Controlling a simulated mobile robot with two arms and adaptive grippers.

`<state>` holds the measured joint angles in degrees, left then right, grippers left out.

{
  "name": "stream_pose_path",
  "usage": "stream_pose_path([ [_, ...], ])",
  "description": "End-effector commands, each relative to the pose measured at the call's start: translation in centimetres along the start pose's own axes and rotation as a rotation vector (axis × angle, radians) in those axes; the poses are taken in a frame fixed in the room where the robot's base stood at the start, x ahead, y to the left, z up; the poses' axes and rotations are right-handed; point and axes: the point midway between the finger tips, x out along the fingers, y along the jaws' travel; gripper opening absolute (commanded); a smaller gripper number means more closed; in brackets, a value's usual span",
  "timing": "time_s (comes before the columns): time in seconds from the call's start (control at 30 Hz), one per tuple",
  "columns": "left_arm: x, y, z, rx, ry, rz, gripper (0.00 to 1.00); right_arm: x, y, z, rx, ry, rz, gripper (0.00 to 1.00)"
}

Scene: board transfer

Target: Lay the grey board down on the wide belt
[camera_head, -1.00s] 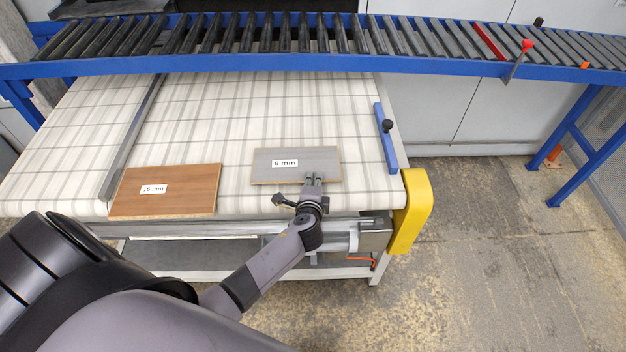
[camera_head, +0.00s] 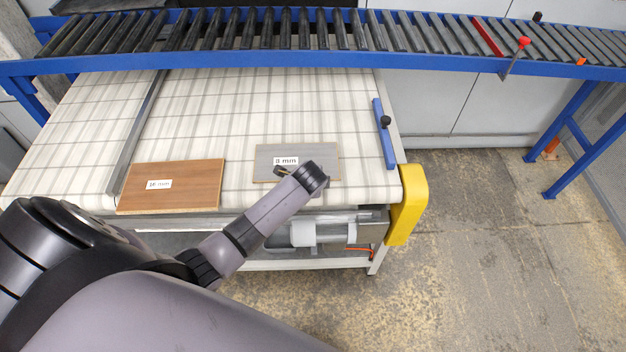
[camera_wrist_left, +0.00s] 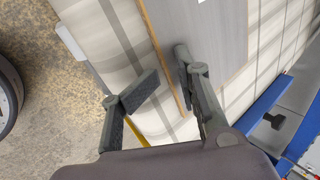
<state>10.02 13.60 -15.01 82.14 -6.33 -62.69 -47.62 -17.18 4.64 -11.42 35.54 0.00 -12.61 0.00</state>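The grey board (camera_head: 322,156), with a white "8 mm" label, lies flat on the wide belt (camera_head: 240,110), near its front edge and to the right. In the left wrist view the grey board (camera_wrist_left: 215,35) shows its light brown edge strip. My left gripper (camera_wrist_left: 163,82) is open there, its two fingers apart at the board's edge. One finger overlaps the board in the picture and the other is over the belt side; I cannot tell if either touches. My right gripper is not in view.
A brown board (camera_head: 172,186) labelled "16 mm" lies left of the grey one. A blue guide bar (camera_head: 384,135) with a black knob and a yellow end cover (camera_head: 407,205) are at the right. A roller conveyor (camera_head: 250,62) runs behind. The belt's middle is clear.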

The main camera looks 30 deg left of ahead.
Motion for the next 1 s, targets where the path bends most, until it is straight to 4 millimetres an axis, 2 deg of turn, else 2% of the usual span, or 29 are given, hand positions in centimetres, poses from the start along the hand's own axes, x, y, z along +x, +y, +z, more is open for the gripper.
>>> stream_pose_path([
  [0.1, 0.1, 0.3, 0.2, 0.0, -0.003, 0.054, 0.32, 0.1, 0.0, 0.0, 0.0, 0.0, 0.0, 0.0],
  [0.37, -0.1, 0.1, 0.2, -0.002, -0.002, 0.053, 0.32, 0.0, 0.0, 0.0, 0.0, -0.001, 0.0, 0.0],
  [0.63, -2.5, 1.5, 0.1, -0.003, 0.0, 0.048, 0.32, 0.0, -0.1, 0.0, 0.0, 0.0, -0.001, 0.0],
  [0.9, -2.8, 1.6, 0.1, -0.006, 0.0, 0.045, 0.32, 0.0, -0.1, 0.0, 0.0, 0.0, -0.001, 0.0],
  [1.0, -2.8, 1.6, 0.1, -0.006, 0.001, 0.045, 0.38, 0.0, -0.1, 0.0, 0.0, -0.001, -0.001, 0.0],
])
